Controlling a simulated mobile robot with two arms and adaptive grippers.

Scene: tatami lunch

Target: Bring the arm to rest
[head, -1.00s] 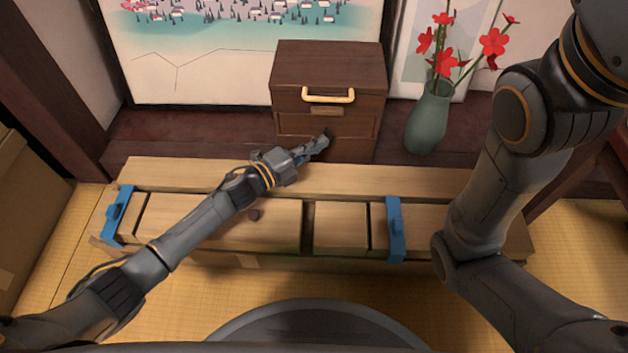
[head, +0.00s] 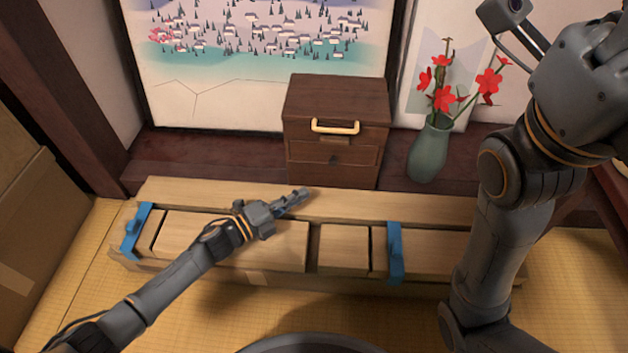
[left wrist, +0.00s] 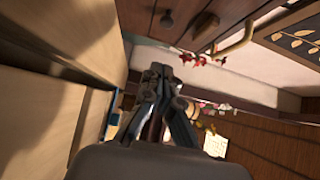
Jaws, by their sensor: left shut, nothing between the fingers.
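My left arm reaches in from the left in the head view. Its gripper (head: 298,196) is shut and empty over the pale wooden bench, in front of the small dark wooden cabinet (head: 312,107) and apart from it. In the left wrist view the fingers (left wrist: 158,75) are together, with nothing seen between them. My right arm stands raised on the right of the head view. Its upper end runs to the top right, and I cannot make out its jaws clearly.
A cardboard box (head: 25,215) is at the left.

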